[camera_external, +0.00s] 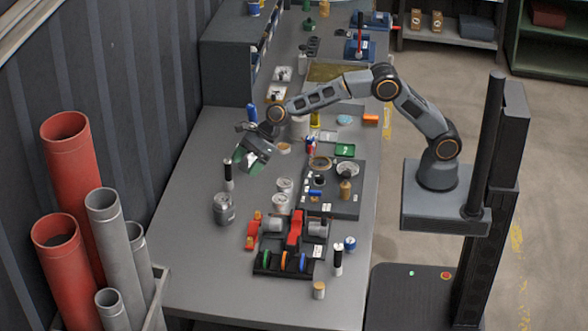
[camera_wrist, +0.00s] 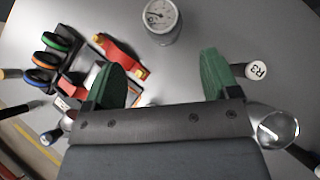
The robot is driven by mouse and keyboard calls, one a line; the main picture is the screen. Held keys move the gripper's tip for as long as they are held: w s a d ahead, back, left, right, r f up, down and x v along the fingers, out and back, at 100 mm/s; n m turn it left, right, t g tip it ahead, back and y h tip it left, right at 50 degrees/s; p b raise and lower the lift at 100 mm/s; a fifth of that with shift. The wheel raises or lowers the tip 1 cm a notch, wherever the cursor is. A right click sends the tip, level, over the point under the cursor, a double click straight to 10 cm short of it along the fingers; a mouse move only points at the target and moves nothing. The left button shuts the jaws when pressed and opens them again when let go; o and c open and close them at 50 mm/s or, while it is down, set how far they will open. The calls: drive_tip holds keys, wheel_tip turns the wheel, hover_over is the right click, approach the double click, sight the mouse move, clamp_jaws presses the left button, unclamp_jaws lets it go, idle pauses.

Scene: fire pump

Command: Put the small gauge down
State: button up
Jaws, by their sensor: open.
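My gripper (camera_external: 250,157) is open over the left part of the bench. Its two green fingers stand wide apart in the wrist view (camera_wrist: 162,82), with no object clearly held between them. A round gauge with a white dial and needle (camera_wrist: 161,18) stands upright beyond the fingertips in the wrist view, apart from them. It seems to be the grey round body (camera_external: 223,208) on the bench. Two small round white-topped pieces (camera_external: 285,185) (camera_external: 280,202) stand right of it, too small to tell if they are gauges. I cannot tell which is the small gauge.
A black fixture with red clamps and coloured rings (camera_external: 285,250) stands at the bench front. A black-and-white cylinder (camera_external: 228,176) marked R3 (camera_wrist: 257,70) stands near my gripper. A dark tray (camera_external: 340,200) with parts lies to the right. The bench's front left (camera_external: 190,265) is bare.

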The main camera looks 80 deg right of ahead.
drive_tip(key=s+d+r+n+h, duration=0.1)
drive_tip(key=s+d+r+n, duration=0.45)
drive_tip(key=s, duration=0.25)
drive_tip(key=s+d+r+n+h, duration=0.1)
drive_tip(key=s+d+r+n, duration=0.3)
drive_tip(key=s+d+n, duration=0.3)
drive_tip(key=s+d+f+n+h, duration=0.1)
drive_tip(key=s+d+n, duration=0.2)
drive_tip(key=s, duration=0.4)
drive_tip(key=s+d+f+n+g+h, duration=0.1)
drive_tip(key=s+d+n+h, duration=0.1)
drive_tip(key=s+n, duration=0.4)
drive_tip(key=s+d+f+n+g+h, duration=0.1)
drive_tip(key=s+d+n, duration=0.3)
drive_tip(key=s, duration=0.5)
drive_tip(key=shift+f+n, duration=0.4)
drive_tip(key=shift+n, duration=0.15)
